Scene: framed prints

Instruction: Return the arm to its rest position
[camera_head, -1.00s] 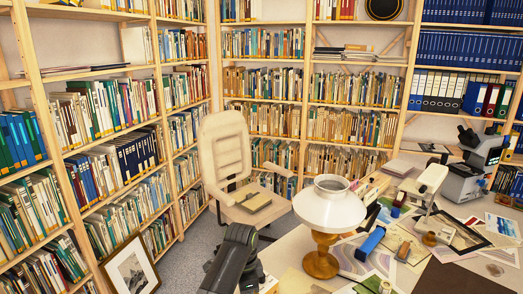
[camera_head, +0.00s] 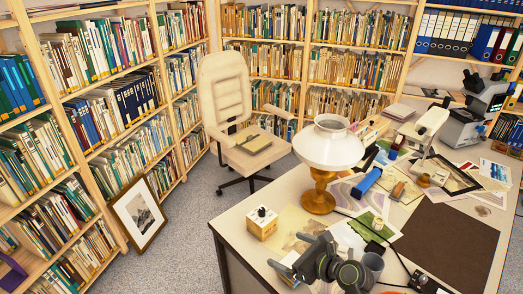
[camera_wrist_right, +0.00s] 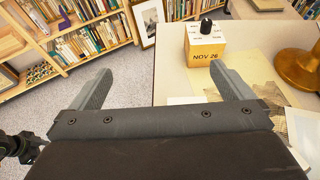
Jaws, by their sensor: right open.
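My right gripper (camera_head: 288,252) is low over the front left part of the desk, with its dark arm coming in from the bottom. In the right wrist view its two grey fingers (camera_wrist_right: 162,85) are spread wide, with nothing between them. My left gripper is not in view.
A framed print (camera_head: 138,213) leans against the bookshelf.

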